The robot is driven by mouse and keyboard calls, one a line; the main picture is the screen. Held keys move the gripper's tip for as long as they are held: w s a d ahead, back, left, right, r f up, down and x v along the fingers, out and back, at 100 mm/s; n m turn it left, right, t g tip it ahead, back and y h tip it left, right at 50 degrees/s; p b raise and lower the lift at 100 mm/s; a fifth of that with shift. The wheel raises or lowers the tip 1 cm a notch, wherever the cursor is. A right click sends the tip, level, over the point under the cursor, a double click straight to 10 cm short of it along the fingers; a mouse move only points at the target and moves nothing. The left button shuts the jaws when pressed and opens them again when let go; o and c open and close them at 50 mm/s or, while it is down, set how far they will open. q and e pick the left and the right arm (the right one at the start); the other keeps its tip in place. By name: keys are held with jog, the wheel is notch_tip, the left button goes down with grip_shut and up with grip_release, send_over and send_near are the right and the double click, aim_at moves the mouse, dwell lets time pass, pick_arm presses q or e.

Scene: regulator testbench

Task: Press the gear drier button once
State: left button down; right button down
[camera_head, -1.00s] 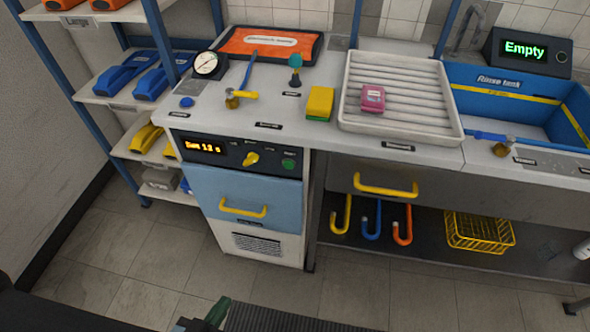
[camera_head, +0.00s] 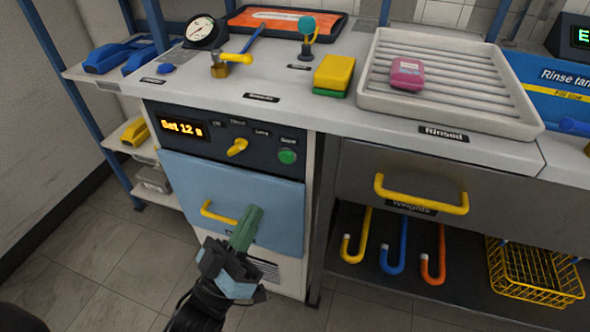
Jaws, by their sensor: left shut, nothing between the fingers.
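The gear drier is the cabinet with a dark control panel (camera_head: 205,142) and a light blue drawer front (camera_head: 275,200). Its round green button (camera_head: 287,156) is at the panel's right end, under a small label. A yellow knob (camera_head: 237,147) is left of the button, and an orange lit display (camera_head: 183,127) is further left. My left gripper (camera_head: 253,212) is shut and empty, its green fingers pointing up in front of the drawer, below the button and apart from it. It hides the right end of the drawer's yellow handle (camera_head: 216,213). My right gripper is not in view.
The worktop holds a gauge (camera_head: 203,32), a yellow-handled valve (camera_head: 229,62), a yellow and green sponge (camera_head: 333,75) and a white ribbed tray (camera_head: 450,100) with a pink block (camera_head: 406,73). A yellow drawer handle (camera_head: 420,200) juts out at the right.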

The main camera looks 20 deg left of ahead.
aim_at(286, 157)
pick_arm(q)
jog(key=shift+w+d+r+m+t+h+b, duration=0.4)
jog(key=shift+w+d+t+h+b, duration=0.15)
jog(key=shift+h+b, duration=0.25)
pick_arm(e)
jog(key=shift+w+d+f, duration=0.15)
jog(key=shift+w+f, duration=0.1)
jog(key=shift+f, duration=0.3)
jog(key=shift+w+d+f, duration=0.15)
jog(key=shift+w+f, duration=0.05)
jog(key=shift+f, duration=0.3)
pick_arm(q)
jog(key=shift+a, duration=0.1)
jog(key=shift+w, duration=0.15)
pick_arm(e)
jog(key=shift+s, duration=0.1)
